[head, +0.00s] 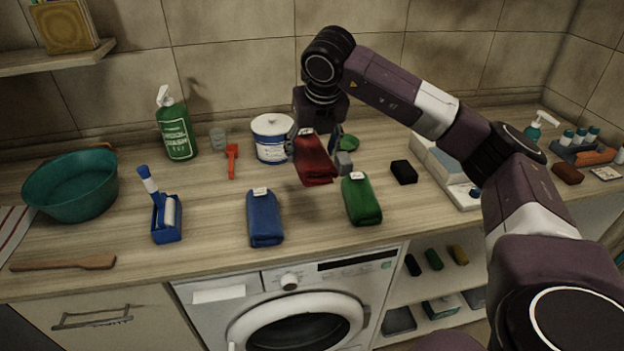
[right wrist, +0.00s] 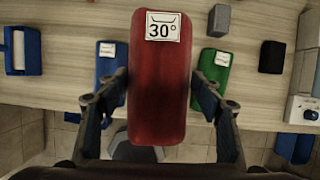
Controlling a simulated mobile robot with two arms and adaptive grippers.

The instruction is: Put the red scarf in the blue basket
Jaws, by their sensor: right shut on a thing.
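The red scarf (head: 316,165) is a folded red bundle with a white label. In the right wrist view the red scarf (right wrist: 158,75) fills the middle, its label reading 30°. My right gripper (head: 318,148) is shut on it, with one finger on each long side, and holds it above the back middle of the counter. In the right wrist view both fingers of this gripper (right wrist: 158,88) show. I cannot clearly pick out a blue basket; a blue object (right wrist: 296,147) shows partly at the lower right of the right wrist view. My left gripper is not in view.
A blue folded cloth (head: 264,218) and a green one (head: 361,200) lie in front. A white-blue tub (head: 272,140), green bottle (head: 175,125), teal basin (head: 72,186) and blue roller holder (head: 166,222) stand leftward. A washing machine (head: 240,285) and open shelves (head: 445,270) are below.

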